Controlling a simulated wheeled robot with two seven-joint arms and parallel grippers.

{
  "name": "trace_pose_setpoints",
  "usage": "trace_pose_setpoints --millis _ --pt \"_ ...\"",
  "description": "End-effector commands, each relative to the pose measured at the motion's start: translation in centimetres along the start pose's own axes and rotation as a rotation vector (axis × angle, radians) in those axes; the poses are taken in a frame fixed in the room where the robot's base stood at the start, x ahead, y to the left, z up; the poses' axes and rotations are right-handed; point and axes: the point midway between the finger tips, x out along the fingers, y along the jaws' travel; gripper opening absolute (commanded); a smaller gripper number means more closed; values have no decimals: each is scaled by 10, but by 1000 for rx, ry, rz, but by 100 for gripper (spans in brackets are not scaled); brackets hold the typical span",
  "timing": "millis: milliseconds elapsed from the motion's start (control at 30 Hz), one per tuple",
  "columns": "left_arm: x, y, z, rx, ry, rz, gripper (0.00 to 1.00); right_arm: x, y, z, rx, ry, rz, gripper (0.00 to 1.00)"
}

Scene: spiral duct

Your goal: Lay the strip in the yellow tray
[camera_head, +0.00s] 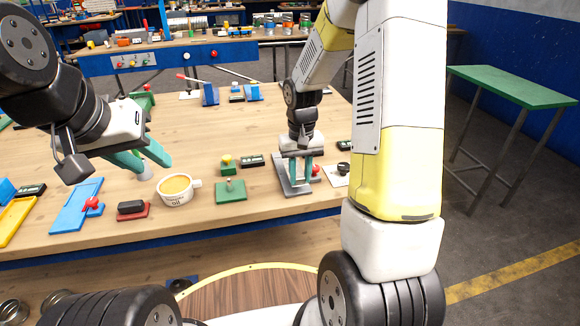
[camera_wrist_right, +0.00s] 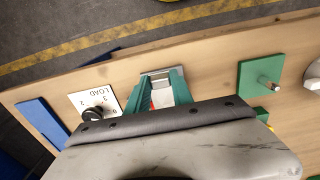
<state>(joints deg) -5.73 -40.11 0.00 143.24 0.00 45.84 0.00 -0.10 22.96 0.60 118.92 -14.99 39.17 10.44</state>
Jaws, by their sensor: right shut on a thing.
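The yellow tray (camera_head: 8,236) lies at the near left edge of the table, cut by the picture's edge. My right gripper (camera_head: 297,180) is low over a grey metal fixture (camera_head: 302,188). In the right wrist view, its green fingers (camera_wrist_right: 161,92) are close around something pale and reddish, mostly hidden. I cannot tell clearly whether it is the strip. A grey metal end (camera_wrist_right: 160,73) shows just beyond the fingertips. My left gripper (camera_head: 147,165) is open and empty above the table, behind the white cup.
A blue tray with a red knob (camera_head: 92,204), a black block on a red base (camera_head: 132,208), the cup (camera_head: 177,189) and a green plate with a peg (camera_head: 230,191) line the front. A LOAD dial (camera_wrist_right: 95,112) is beside the right gripper.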

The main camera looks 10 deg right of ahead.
Motion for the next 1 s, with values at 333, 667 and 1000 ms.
trace_pose_setpoints --millis 333,667,1000 --pt "0 0 0 0 0 0 36 -29 0 -1 0 3 0 0" --pt "0 0 0 0 0 0 36 -38 0 0 0 1 0 0" --pt "0 0 0 0 0 0 36 -38 0 0 0 0 0 0"
